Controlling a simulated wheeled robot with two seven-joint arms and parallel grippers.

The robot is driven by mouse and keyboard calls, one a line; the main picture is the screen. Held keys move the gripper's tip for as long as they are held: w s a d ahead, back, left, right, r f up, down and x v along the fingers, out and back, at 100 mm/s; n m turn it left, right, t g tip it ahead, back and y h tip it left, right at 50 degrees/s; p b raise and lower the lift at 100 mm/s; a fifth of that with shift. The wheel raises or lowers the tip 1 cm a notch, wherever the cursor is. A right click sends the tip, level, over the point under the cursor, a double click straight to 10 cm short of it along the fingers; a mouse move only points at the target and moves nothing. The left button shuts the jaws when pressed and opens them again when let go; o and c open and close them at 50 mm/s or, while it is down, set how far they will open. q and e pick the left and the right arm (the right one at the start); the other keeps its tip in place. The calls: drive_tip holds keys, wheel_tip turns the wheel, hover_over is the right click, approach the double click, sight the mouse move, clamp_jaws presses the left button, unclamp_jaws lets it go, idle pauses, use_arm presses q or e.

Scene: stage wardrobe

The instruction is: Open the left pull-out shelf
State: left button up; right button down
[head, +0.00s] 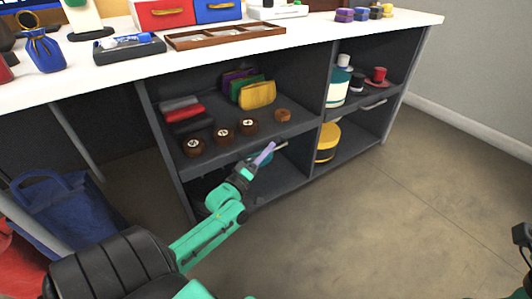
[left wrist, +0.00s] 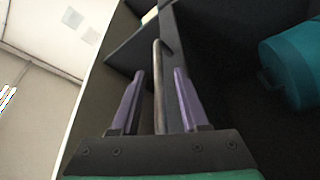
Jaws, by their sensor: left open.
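The left pull-out shelf (head: 262,131) is a dark grey board in the left bay of the cabinet, its front about flush with the cabinet. Several small goods stand on it. My left gripper (head: 265,154) has purple fingers and is at the shelf's front edge, near the right end. In the left wrist view the fingers are apart, with a thin metal bar handle (left wrist: 158,85) running between them; I see gaps on both sides. In the head view the gripper hides most of this handle. My right gripper is not seen; only part of my right arm shows at the right edge.
A similar right shelf has its own handle (head: 375,104). A yellow round box (head: 327,140) stands below it. A blue bag (head: 65,210) stands at left. The floor (head: 370,220) before the cabinet is clear.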

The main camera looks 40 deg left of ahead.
use_arm(q)
clamp_jaws()
idle(1.3)
